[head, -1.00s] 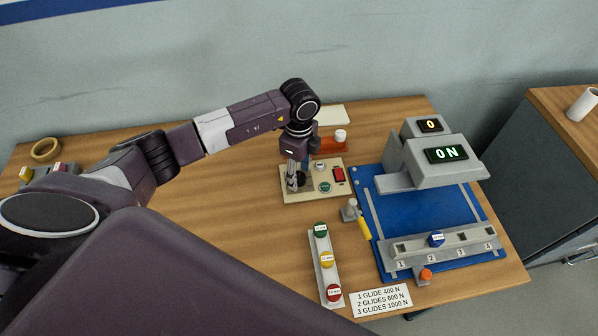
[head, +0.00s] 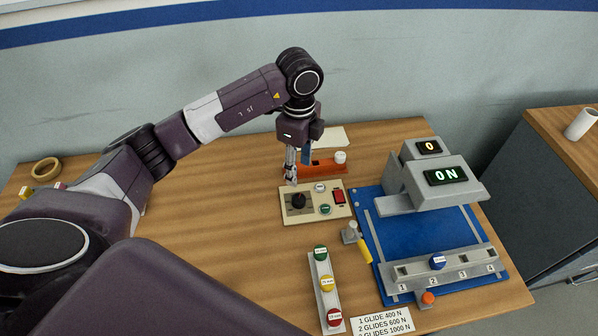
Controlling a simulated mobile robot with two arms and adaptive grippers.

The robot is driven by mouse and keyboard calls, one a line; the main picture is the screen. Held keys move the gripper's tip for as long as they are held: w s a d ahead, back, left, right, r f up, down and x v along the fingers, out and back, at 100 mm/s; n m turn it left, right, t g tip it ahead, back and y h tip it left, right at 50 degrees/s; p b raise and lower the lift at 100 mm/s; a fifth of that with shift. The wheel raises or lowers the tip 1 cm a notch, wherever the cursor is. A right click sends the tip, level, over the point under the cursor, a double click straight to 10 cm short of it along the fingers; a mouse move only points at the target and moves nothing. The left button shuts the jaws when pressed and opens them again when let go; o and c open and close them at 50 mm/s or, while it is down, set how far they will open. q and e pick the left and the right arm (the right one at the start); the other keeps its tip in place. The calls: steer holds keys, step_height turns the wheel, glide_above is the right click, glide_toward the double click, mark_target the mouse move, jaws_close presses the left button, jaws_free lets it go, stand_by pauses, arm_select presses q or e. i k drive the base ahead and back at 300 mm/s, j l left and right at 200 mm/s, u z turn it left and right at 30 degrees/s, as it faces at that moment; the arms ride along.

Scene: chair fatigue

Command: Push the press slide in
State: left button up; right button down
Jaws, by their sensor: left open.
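The press slide (head: 448,272) is a grey bar with numbered positions 1 to 4, lying across the front of the blue press base (head: 403,236). A blue glide (head: 438,262) sits at position 2. An orange knob (head: 428,297) sticks out at the slide's front. My left gripper (head: 291,178) is open and empty, pointing down above the back left of the control panel, well left of the slide. My right gripper is not in view.
The beige control panel (head: 323,209) has a black knob (head: 299,201) and a red switch (head: 339,196). A grey rail (head: 323,267) with green, yellow and red glides stands left of the base. A yellow-handled lever (head: 364,249) stands between them. A label card (head: 382,323) lies in front.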

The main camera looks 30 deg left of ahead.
mark_target(419, 277)
steer(key=k+l, duration=0.5)
steer(key=k, duration=0.2)
steer(key=k+l, duration=0.5)
steer(key=k, duration=0.15)
